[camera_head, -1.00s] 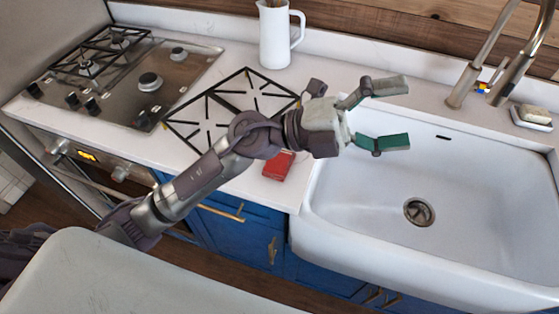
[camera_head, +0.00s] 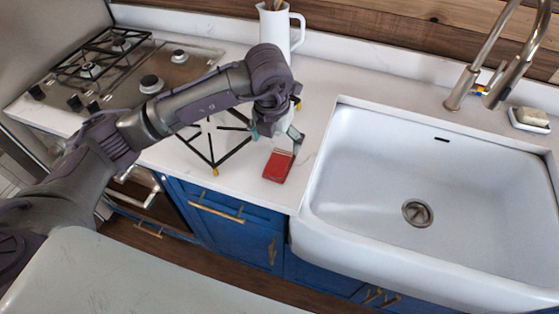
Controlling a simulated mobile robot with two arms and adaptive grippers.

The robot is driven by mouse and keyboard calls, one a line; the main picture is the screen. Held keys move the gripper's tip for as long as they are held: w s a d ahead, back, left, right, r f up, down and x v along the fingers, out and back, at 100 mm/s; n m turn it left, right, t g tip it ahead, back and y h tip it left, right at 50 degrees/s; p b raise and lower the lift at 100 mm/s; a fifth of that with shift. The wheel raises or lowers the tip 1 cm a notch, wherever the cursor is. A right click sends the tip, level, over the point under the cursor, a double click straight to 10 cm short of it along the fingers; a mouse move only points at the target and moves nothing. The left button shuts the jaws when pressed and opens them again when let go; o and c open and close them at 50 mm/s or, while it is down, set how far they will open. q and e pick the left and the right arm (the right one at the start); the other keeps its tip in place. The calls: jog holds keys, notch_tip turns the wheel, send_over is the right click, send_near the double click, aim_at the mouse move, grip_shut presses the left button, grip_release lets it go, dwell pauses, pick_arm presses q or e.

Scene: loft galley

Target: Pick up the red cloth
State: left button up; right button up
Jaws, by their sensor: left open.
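The red cloth (camera_head: 278,168) is a small folded rectangle lying on the white counter, left of the sink and close to the counter's front edge. My left gripper (camera_head: 276,143) points down just above the cloth's far end, seen from above. It is open, with one finger showing on the right side and the other mostly hidden by the hand. I cannot tell whether a fingertip touches the cloth. My right gripper is not in view.
A black burner grate (camera_head: 215,150) lies on the counter left of the cloth. The white sink (camera_head: 400,165) is on the right, with a metal faucet (camera_head: 490,65) behind it. A white pitcher (camera_head: 283,25) stands at the back. A stovetop (camera_head: 150,75) is at the far left.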

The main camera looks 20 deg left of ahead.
aim_at(279, 162)
pick_arm(q)
jog(key=f, duration=0.3)
jog(key=shift+w, duration=0.2)
jog(key=f+p, duration=0.2)
jog(key=f, duration=0.1)
jog(key=f+p, duration=0.1)
jog(key=shift+d+f, duration=0.25)
jog(key=shift+f, duration=0.15)
jog(key=shift+w+f, duration=0.1)
jog(key=shift+f, duration=0.15)
jog(key=c, duration=1.2)
jog(key=shift+w+r+b, duration=0.1)
jog(key=shift+r+b, duration=0.3)
jog(key=shift+r, duration=0.3)
jog(key=shift+c, duration=0.2)
notch_tip(279, 162, up, 2)
jog(key=shift+r+b, duration=0.25)
jog(key=shift+b, duration=0.5)
jog(key=s+d+r+b, duration=0.3)
jog(key=d+r, duration=0.4)
jog(key=d, duration=0.4)
jog(key=shift+d+b, duration=0.15)
jog(key=shift+b, duration=0.2)
jog(key=shift+s+r, duration=0.1)
